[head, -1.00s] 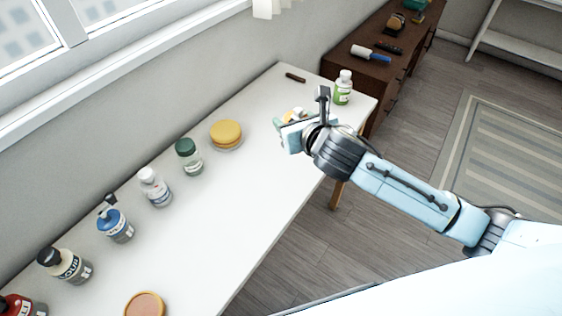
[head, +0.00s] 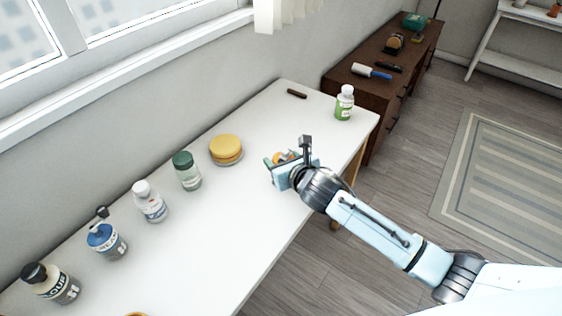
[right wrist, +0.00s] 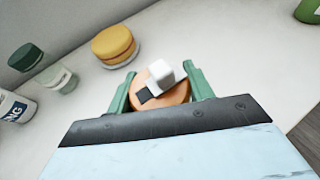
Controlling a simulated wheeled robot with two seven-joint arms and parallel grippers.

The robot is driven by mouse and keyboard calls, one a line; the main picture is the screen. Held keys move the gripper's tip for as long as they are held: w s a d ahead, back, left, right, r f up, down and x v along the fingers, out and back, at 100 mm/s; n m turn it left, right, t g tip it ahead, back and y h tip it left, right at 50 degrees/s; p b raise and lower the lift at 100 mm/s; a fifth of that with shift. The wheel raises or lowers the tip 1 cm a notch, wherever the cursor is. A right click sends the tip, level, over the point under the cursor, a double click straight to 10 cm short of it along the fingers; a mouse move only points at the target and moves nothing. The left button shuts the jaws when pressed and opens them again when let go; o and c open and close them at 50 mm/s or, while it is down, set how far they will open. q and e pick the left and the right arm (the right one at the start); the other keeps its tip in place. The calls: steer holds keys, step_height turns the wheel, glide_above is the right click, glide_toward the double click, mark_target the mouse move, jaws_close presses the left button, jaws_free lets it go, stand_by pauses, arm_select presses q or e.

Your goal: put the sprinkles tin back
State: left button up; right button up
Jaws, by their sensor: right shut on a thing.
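My right gripper (head: 281,168) is over the middle of the white table, to the right of the yellow-lidded round container. In the right wrist view its green fingers (right wrist: 160,88) are shut on a round orange-copper thing (right wrist: 178,97) with a white block and a dark patch on it. I take this to be the sprinkles tin, but no label can be read. In the head view the held thing (head: 281,157) is mostly hidden by the gripper. I cannot tell whether it touches the table. My left gripper is not in view.
Along the wall side of the table (head: 215,220) stand the yellow-lidded container (head: 226,149), a green-capped jar (head: 187,171), a white-capped bottle (head: 149,202), a blue bottle (head: 106,242) and a black-capped bottle (head: 52,284). A green bottle (head: 344,104) stands at the far right corner. The table's front middle is clear.

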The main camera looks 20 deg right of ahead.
steer(key=shift+f, duration=0.15)
steer(key=o, duration=1)
steer(key=shift+o, duration=0.2)
steer(key=shift+s+r, duration=0.15)
steer(key=shift+r, duration=0.05)
steer(key=p+v, duration=0.2)
steer(key=v, duration=0.9)
steer(key=shift+s, duration=0.25)
steer(key=shift+r, duration=0.1)
